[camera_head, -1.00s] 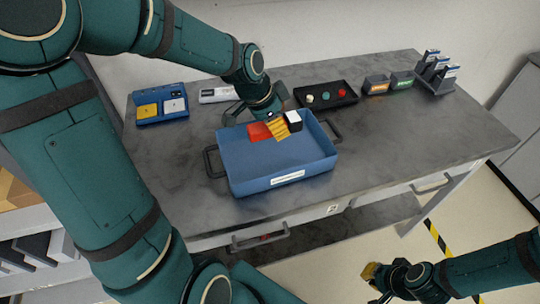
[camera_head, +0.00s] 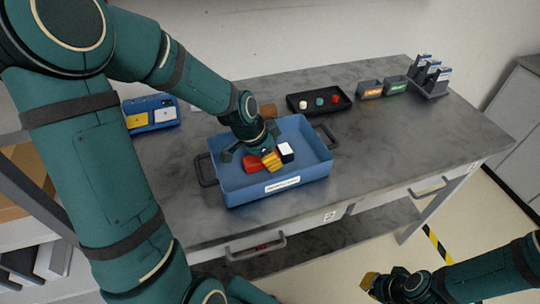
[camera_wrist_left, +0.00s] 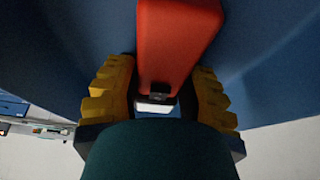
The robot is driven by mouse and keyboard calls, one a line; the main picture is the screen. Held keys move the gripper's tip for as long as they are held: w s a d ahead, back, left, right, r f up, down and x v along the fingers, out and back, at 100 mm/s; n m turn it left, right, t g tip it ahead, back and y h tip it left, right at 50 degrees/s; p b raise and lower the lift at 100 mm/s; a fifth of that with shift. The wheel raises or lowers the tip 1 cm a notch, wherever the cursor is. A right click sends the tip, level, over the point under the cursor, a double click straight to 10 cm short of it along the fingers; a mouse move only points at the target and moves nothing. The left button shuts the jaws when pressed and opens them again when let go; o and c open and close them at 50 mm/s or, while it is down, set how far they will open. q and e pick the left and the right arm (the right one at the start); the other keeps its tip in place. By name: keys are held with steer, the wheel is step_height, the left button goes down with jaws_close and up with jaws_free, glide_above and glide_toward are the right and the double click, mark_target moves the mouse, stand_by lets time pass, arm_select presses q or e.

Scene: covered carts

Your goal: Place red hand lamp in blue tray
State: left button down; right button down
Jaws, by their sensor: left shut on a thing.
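The blue tray (camera_head: 230,192) stands on the grey table, with a white label on its front wall. My left gripper (camera_head: 271,160) is inside the tray's outline, pointing down, its yellow fingers shut on the red hand lamp (camera_head: 251,164). The lamp's white end (camera_head: 286,149) shows to the right of the fingers. In the left wrist view the red lamp (camera_wrist_left: 177,40) lies between the yellow fingers (camera_wrist_left: 158,100), with blue tray surface around it. I cannot tell whether the lamp touches the tray floor. My right gripper (camera_head: 369,283) is low over the floor, apart from the table; its opening is unclear.
A blue case with yellow and white panels (camera_head: 150,113) is at the back left. A black tray with several coloured knobs (camera_head: 320,100), two small labelled bins (camera_head: 384,88) and a grey rack (camera_head: 430,78) stand along the back. The table's right side (camera_head: 400,140) is clear.

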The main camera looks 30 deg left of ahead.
arm_select(q)
steer(key=shift+f, duration=0.15)
steer(key=c, duration=0.6)
jaws_free()
steer(key=shift+r, duration=0.2)
steer(key=p+v, duration=0.3)
steer(key=v, duration=0.9)
